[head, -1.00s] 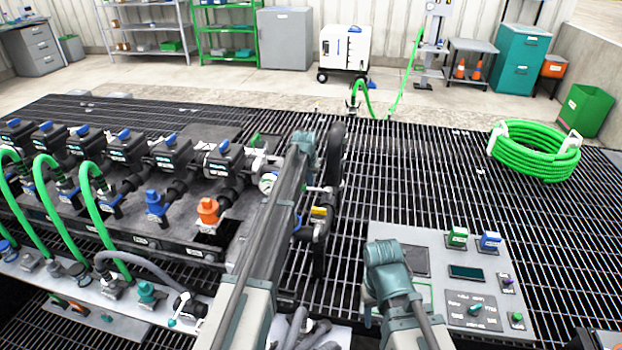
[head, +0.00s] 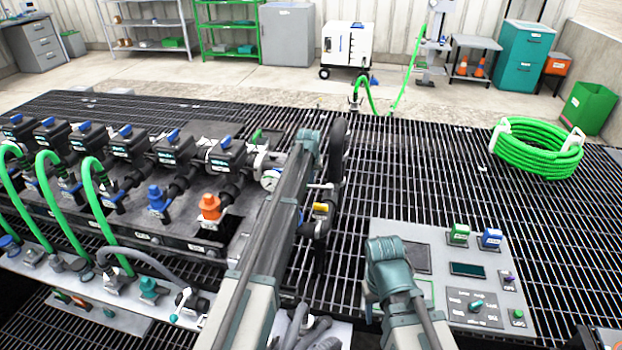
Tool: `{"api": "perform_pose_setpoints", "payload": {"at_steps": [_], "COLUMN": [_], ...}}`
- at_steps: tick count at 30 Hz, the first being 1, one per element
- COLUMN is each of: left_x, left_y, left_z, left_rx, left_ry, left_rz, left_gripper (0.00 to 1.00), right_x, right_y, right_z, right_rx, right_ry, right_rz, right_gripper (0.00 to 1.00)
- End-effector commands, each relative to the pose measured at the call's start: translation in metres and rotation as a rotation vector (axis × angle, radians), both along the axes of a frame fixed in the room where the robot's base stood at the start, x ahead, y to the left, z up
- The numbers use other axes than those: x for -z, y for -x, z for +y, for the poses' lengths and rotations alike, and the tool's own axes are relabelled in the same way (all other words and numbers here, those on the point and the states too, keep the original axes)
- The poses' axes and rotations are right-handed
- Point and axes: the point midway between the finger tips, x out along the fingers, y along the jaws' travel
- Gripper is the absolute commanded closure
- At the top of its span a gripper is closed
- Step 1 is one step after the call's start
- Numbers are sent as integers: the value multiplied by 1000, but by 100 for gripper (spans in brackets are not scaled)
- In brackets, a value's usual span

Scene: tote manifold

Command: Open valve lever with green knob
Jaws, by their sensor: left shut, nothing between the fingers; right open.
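A small valve lever with a green knob (head: 173,318) is at the lower left in the head view. It sits on the right end of the pale front panel (head: 40,275), its pale arm running down and left from the valve body (head: 186,300). The knob is at the lower end of the lever. My two arms come in from the bottom edge, the left one reaching further up the picture, to the right of the lever. Neither gripper's fingers can be made out.
Green hoses (head: 96,205) rise from the panel to the manifold of black valves (head: 225,155). A blue (head: 158,200) and an orange fitting (head: 210,208) stand behind the lever. A grey control box (head: 430,305) is at right. Open grating (head: 420,170) lies beyond.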

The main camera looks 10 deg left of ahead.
Motion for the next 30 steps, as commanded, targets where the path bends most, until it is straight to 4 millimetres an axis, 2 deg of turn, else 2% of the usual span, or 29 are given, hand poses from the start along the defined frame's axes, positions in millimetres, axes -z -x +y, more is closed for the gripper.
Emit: {"api": "perform_pose_setpoints", "payload": {"at_steps": [14,30], "left_x": [0,0], "left_y": [29,58], "left_z": [-6,-27], "left_rx": [-390,-905], "left_ry": [-2,-2], "left_rz": [0,1], "left_gripper": [100,100], "right_x": [0,0], "right_y": [0,0], "right_z": [0,0], "right_rx": [0,0], "right_ry": [0,0], "right_rz": [0,0], "right_gripper": [51,51]}}
